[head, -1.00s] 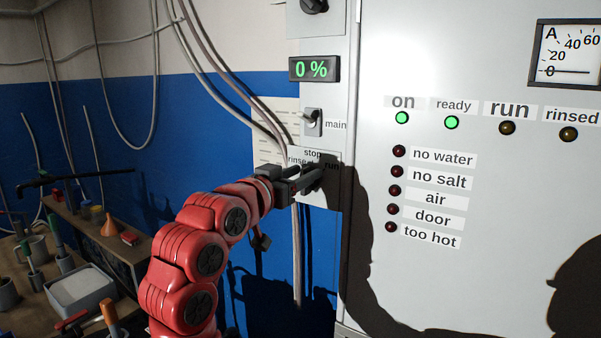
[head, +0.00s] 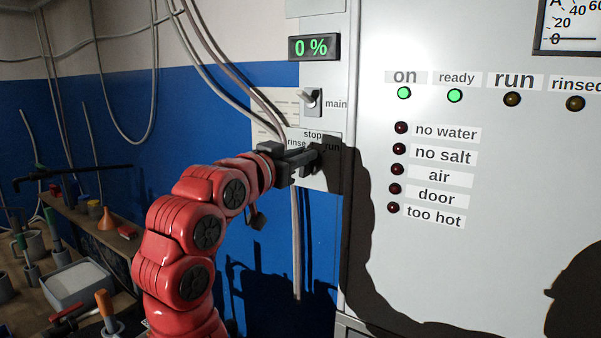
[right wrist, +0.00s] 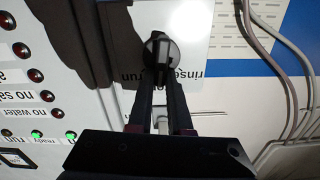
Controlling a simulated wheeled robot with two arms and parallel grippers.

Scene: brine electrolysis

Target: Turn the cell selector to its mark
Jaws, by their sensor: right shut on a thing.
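The cell selector is a dark round knob with a raised grip bar, and it shows in the right wrist view (right wrist: 160,50). It sits on a pale panel (head: 323,181) labelled stop, rinse and run. My right gripper (head: 312,156) reaches it from the left. In the right wrist view my right gripper's two fingers (right wrist: 160,80) are shut on the knob's bar, one on each side. The fingers and shadow hide much of the knob in the head view, so I cannot tell which label it points to. My left gripper is out of view.
A main switch (head: 312,100) and a display reading 0 % (head: 314,47) are above the selector. On the cabinet (head: 470,270), the on and ready lamps are green; the others look dark. Cables (head: 225,75) hang close by. A cluttered bench (head: 110,245) stands at left.

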